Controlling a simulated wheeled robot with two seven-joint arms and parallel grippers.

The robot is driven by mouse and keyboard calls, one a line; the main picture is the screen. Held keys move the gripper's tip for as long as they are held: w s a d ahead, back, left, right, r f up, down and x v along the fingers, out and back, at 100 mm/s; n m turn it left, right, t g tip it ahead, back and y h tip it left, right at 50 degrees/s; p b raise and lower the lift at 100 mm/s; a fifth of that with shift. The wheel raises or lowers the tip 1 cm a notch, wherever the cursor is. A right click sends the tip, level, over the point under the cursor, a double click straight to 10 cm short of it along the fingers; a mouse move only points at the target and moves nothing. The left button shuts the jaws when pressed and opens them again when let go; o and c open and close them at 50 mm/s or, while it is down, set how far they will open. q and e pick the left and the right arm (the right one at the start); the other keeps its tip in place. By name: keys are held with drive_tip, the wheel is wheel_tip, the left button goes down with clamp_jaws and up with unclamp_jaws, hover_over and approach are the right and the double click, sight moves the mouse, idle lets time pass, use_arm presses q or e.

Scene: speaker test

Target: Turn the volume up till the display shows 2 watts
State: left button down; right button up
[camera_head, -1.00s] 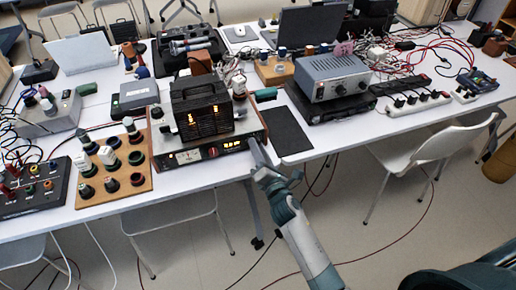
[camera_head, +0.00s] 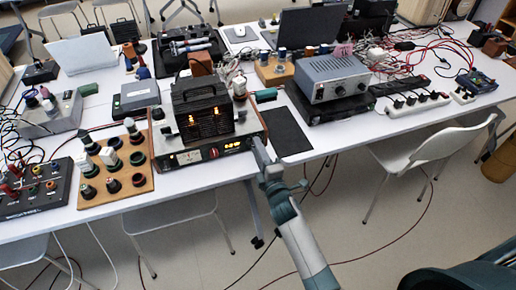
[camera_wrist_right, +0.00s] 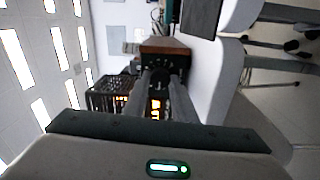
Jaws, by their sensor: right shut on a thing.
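The amplifier (camera_head: 186,160) stands at the table's front edge, with a black caged box (camera_head: 201,108) on top and a round dial on its front panel. Its lit orange display (camera_head: 234,144) is right of the dial; its characters are too small to read. It also shows in the right wrist view (camera_wrist_right: 155,108), partly hidden by the fingers. My right gripper (camera_head: 259,152) is at the right end of the panel, shut on a dark round knob (camera_wrist_right: 160,78), which lies between the fingers in the wrist view. My left gripper is not in view.
A wooden board with several knobs (camera_head: 142,181) is left of the amplifier. A black mat (camera_head: 287,130) lies to its right, then a grey metal unit (camera_head: 331,77) and power strips (camera_head: 414,104). A white chair (camera_head: 425,155) stands in front at the right.

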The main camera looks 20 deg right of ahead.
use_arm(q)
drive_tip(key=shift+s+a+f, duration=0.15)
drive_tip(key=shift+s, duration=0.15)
use_arm(e)
drive_tip(key=shift+m, duration=0.4)
drive_tip(key=o, duration=1)
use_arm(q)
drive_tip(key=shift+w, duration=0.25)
use_arm(e)
drive_tip(key=shift+o, duration=0.2)
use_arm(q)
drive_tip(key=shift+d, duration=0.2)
